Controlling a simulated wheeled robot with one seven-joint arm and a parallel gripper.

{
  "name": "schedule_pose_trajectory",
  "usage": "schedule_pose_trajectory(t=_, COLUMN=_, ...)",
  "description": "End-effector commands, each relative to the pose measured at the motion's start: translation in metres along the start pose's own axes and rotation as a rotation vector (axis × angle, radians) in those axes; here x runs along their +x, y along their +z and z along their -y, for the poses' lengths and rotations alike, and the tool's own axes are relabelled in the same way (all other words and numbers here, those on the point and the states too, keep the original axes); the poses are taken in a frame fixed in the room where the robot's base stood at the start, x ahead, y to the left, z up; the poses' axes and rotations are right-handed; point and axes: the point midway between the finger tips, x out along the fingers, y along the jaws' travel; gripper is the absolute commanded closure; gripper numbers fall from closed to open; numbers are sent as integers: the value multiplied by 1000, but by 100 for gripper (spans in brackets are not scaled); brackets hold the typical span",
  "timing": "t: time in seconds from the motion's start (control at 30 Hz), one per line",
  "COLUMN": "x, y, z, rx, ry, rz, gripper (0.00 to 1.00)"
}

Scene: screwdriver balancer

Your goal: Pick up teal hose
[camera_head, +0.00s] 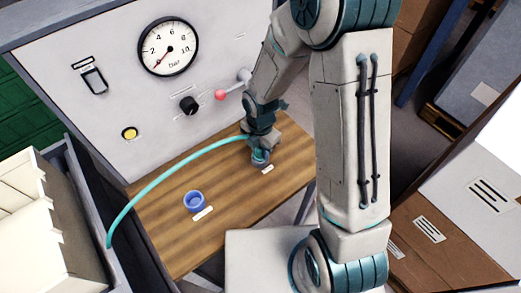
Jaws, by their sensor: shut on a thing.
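The teal hose (165,172) arches from the dark frame at the left, over the wooden shelf, to my gripper. My gripper (260,153) is at the right back part of the shelf, pointing down and shut on the hose's end. It is just above or at a blue ring-shaped holder (260,160), which it partly covers. I cannot tell whether the hose end touches that holder. The fingertips are small and partly hidden.
A second blue ring holder (194,202) stands empty on the wooden shelf (165,230), with white labels nearby. Behind is a grey panel with a pressure gauge (168,46), a black knob (189,105), a red-tipped lever (220,95) and a yellow button (130,133). White boxes (45,220) stand left.

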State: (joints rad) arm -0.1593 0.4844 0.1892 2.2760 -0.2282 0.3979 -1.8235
Motion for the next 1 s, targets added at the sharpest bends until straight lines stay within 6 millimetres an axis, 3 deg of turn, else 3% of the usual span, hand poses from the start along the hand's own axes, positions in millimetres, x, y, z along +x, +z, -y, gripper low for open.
schedule_pose_trajectory(t=0.27, x=-14, y=1, z=-1, rx=0, ry=4, rz=2, gripper=96)
schedule_pose_trajectory(t=0.47, x=-44, y=1, z=-1, rx=3, ry=5, rz=3, gripper=96)
schedule_pose_trajectory(t=1.0, x=-99, y=26, z=93, rx=5, ry=1, rz=2, gripper=96)
